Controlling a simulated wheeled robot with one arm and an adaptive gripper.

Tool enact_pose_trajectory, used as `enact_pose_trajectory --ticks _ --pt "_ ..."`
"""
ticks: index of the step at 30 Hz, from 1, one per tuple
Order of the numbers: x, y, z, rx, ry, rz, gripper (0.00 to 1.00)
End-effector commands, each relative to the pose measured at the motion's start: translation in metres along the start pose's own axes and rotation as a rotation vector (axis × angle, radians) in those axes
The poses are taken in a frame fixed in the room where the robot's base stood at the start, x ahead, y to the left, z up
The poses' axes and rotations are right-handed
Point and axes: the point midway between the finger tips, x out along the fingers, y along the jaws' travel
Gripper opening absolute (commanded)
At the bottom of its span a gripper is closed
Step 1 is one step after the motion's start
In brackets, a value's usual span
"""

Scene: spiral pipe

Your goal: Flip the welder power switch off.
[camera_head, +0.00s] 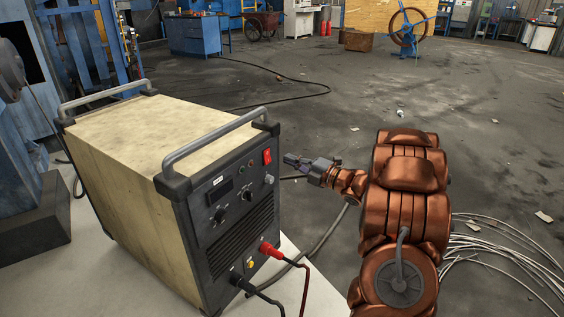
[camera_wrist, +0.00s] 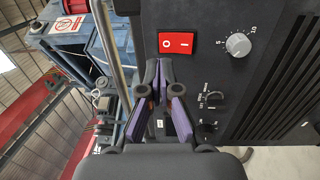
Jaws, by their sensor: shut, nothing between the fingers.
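The welder (camera_head: 130,150) is a boxy machine with yellowish worn sides and a dark front panel. Its red power switch (camera_head: 267,156) sits at the upper right of that panel. My gripper (camera_head: 290,159) is in front of the panel, to the right of the switch in the head view, with a visible gap. In the wrist view its shut, empty fingertips (camera_wrist: 158,62) point toward the panel just below the switch.
A white-grey knob (camera_wrist: 238,45) and smaller dials are beside the switch. Metal handles (camera_head: 215,140) cross the welder's top. Red (camera_head: 268,249) and black (camera_head: 240,281) cables plug in low on the panel. Loose wires (camera_head: 500,250) lie on the floor at right. The floor behind is mostly open.

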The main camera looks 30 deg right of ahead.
Motion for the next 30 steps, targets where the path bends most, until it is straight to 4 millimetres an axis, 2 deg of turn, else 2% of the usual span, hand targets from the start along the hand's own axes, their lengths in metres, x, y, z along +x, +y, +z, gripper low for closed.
enact_pose_trajectory --ticks 15,21,30 --pt "-0.064 0.014 -0.002 -0.002 0.007 -0.002 0.00" --pt "-0.075 0.016 -0.002 -0.002 0.007 -0.001 0.00" --pt "-0.077 0.016 -0.003 -0.001 0.008 -0.001 0.00"
